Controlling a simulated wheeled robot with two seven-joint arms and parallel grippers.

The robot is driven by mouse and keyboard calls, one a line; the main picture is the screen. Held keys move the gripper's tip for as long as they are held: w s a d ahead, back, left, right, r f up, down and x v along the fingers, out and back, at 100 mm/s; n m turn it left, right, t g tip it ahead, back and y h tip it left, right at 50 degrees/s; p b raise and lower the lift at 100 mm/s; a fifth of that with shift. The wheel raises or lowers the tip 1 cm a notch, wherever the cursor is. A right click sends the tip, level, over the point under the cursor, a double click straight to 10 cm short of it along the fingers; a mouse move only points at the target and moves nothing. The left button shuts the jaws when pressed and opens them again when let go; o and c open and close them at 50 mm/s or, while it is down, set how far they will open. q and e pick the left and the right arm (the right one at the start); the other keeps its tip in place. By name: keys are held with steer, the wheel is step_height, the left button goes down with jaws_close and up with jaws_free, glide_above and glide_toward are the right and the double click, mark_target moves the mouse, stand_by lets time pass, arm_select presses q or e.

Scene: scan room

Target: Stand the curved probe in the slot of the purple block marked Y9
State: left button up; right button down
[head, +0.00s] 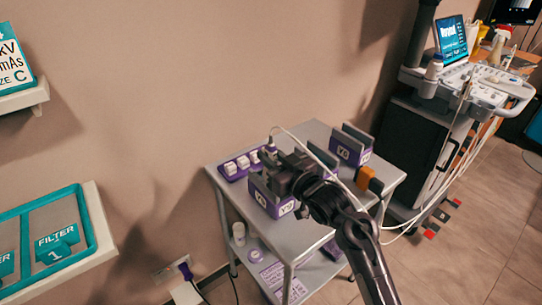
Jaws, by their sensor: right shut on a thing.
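My right gripper (284,172) is over the grey cart, shut on what appears to be the curved probe. The probe is mostly hidden by the gripper; its pale cable end (270,146) shows just behind, with a thin cable arching off to the right. A purple block (262,198) with a white label and grey upright plates stands under and beside the gripper, partly covered by it. Another purple block (349,151) with a similar label stands at the back right of the cart. My left gripper is not in view.
A purple rack (232,175) with white pieces lies at the cart's (226,187) back left. An orange item (365,178) is at its right edge. The ultrasound machine (425,110) stands to the right. Wall shelves with a filter tray (70,262) are at left.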

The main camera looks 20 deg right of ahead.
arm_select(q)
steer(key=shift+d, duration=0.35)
arm_select(e)
steer(key=shift+f, duration=0.15)
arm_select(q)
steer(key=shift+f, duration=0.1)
arm_select(e)
steer(key=shift+f, duration=0.15)
steer(key=c, duration=1.3)
jaws_free()
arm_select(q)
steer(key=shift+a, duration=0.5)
arm_select(e)
steer(key=shift+o, duration=0.7)
steer(key=shift+f, duration=0.1)
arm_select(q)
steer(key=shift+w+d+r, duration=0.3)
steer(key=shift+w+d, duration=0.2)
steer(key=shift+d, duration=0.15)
arm_select(e)
steer(key=v, duration=0.7)
steer(key=shift+s, duration=0.4)
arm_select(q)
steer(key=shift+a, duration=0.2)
arm_select(e)
steer(key=shift+d, duration=0.1)
